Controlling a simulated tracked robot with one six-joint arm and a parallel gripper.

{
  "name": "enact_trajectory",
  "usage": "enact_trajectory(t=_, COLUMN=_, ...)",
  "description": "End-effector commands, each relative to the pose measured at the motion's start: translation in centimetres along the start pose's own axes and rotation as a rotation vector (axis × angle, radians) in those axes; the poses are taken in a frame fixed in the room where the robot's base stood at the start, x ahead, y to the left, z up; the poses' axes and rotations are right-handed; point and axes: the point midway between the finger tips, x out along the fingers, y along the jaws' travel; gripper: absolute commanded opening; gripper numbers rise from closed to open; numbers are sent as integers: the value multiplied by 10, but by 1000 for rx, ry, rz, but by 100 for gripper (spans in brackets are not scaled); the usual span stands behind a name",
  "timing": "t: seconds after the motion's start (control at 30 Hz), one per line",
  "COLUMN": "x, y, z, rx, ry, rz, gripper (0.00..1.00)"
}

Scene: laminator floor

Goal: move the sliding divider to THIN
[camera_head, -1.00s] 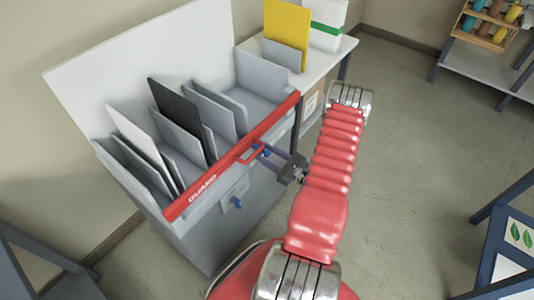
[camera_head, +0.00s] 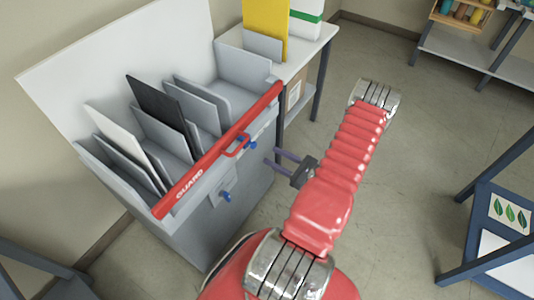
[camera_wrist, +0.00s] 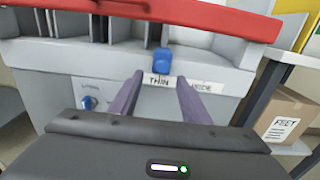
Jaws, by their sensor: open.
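A blue knob (camera_wrist: 162,60) sticks out of the grey cabinet's front ledge, directly above a label reading THIN (camera_wrist: 158,80). I take it for the divider's handle; it also shows in the head view (camera_head: 252,145) beside the red guard's handle. A second label (camera_wrist: 201,87), partly hidden by my right finger, seems to end in "IDE". My gripper (camera_wrist: 160,76) is open, its two purple fingers pointing at the cabinet and empty. In the head view my gripper (camera_head: 273,156) is clear of the knob, with a gap between. Where the divider itself sits is unclear.
A red GUARD bar (camera_head: 205,170) runs across the cabinet front above the knob. A second blue knob (camera_head: 226,196) sits lower on the front. White and black boards (camera_head: 160,103) stand in the slots. A side table (camera_head: 305,55) adjoins at right.

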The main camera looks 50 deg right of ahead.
Motion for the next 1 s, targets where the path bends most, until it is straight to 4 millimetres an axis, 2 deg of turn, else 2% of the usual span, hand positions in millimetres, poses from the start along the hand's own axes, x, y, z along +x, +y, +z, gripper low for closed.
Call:
enact_trajectory(t=0.1, x=-15, y=-1, z=0, rx=0, ry=0, rz=-2, gripper=43)
enact_trajectory(t=0.3, x=-27, y=0, z=0, rx=1, ry=0, rz=1, gripper=43)
enact_trajectory(t=1.0, x=-28, y=1, z=-1, rx=2, ry=2, rz=2, gripper=43)
